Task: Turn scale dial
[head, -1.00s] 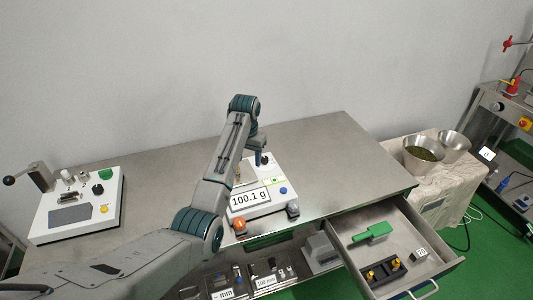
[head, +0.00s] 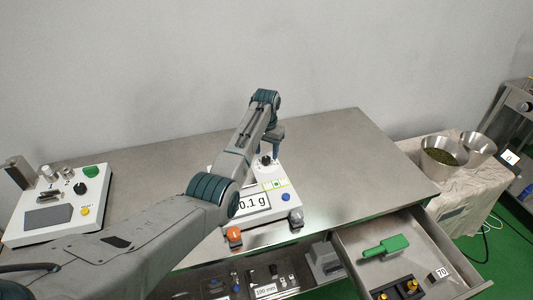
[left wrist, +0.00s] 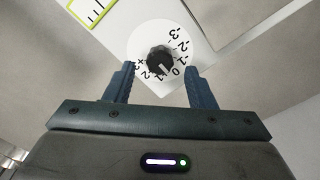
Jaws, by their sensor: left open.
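The scale (head: 252,212) is a white box on the steel table, with a display partly hidden by my left arm; ".1 g" still shows. Its dial (left wrist: 160,60) is a black knob with a pointer on a white disc with printed numbers around it, some of them negative. The knob also shows small in the head view (head: 265,160). My left gripper (left wrist: 155,84) is open, its two blue fingers pointing at the dial from one side, the knob between and just beyond the tips. My right gripper is out of view.
A white control panel (head: 95,222) stands at the left. An open drawer (head: 345,252) juts out at the right front. The table's right part is bare.

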